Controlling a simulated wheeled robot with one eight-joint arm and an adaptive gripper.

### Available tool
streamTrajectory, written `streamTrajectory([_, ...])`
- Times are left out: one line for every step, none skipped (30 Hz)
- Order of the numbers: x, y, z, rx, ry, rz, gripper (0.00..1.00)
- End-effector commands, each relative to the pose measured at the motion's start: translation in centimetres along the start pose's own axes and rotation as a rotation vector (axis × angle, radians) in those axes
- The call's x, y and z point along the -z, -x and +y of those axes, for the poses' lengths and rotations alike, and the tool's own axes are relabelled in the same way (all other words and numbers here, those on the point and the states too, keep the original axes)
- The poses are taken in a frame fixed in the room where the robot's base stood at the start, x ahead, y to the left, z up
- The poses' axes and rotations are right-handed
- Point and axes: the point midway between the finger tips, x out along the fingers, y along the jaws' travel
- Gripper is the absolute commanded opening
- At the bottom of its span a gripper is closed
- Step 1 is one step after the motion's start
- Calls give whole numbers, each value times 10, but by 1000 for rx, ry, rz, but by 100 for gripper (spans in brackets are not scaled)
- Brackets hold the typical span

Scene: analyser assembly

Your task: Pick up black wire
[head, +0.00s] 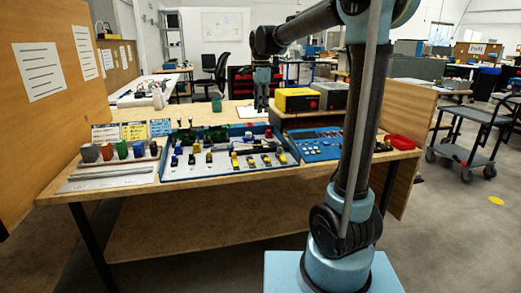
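My gripper (261,101) hangs pointing down over the back part of the wooden workbench (190,226), beyond the blue tray. It is dark and small here, and I cannot tell whether its fingers are open or shut. I see nothing clearly held in it. I cannot pick out a black wire with certainty. The blue tray (172,181) in the middle of the bench holds several small parts, some black, some yellow, some green, too small to tell apart.
A rack with several coloured blocks (122,149) stands at the left. A green cup (216,104) stands behind the tray. Yellow (297,100) and dark boxes sit on a raised shelf at right. A blue panel (318,146) and a red dish (400,142) lie near the right edge.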

Motion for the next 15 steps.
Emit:
streamTrajectory([0,-5,-1,0,-1,0,37])
streamTrajectory([0,-8,-1,0,-1,0,37])
streamTrajectory([0,-14,-1,0,-1,0,37])
streamTrajectory([0,-19,0,0,-1,0,37])
streamTrajectory([0,-24,0,0,-1,0,37])
streamTrajectory([0,-32,0,0,-1,0,37])
streamTrajectory([0,-37,0,0,-1,0,37])
streamTrajectory([0,-42,0,0,-1,0,37])
streamTrajectory([0,-49,0,0,-1,0,37])
streamTrajectory([0,-54,0,0,-1,0,37])
streamTrajectory([0,-60,0,0,0,0,37])
streamTrajectory([0,-67,0,0,0,0,37])
streamTrajectory([0,-72,0,0,0,0,37])
streamTrajectory([0,-77,0,0,0,0,37])
streamTrajectory([0,-84,0,0,0,0,37])
